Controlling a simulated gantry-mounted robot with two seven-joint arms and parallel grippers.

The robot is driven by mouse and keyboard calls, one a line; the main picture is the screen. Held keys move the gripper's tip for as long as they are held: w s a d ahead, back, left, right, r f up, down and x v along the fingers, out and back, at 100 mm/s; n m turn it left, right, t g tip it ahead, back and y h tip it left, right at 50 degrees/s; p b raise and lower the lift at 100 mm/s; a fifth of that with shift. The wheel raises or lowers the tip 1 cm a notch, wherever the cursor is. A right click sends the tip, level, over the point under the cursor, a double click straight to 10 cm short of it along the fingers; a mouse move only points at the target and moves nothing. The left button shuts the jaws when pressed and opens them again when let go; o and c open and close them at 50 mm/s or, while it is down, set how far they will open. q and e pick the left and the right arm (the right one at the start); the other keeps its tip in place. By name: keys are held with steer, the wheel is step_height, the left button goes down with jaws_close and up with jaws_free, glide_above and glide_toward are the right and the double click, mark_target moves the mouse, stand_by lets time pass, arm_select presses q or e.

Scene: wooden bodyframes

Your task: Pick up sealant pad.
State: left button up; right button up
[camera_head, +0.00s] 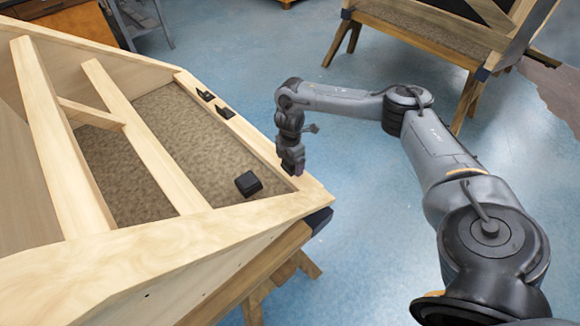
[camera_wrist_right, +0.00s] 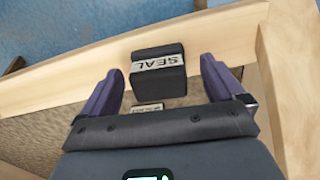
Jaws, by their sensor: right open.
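The sealant pad (camera_wrist_right: 158,80) is a black block with a pale label reading "SEAL". In the right wrist view it lies over the light wooden rim, between the two fingers of my right gripper (camera_wrist_right: 161,70). The fingers are open, with a gap on each side of the pad. In the head view my right gripper (camera_head: 291,166) points down at the right rim of the wooden frame; the pad is largely hidden there by the gripper. My left gripper is not in view.
Another black block (camera_head: 248,184) lies on the brown fibrous infill (camera_head: 180,140). Two small black pieces (camera_head: 205,95) (camera_head: 224,112) sit on the frame's rim (camera_head: 258,140). A second frame (camera_head: 430,35) stands at the back right. Blue floor (camera_head: 250,50) lies between.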

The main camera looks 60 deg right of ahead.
steer(key=shift+f, duration=0.85)
steer(key=shift+c, duration=0.4)
steer(key=c, duration=1.1)
steer(key=shift+r, duration=0.1)
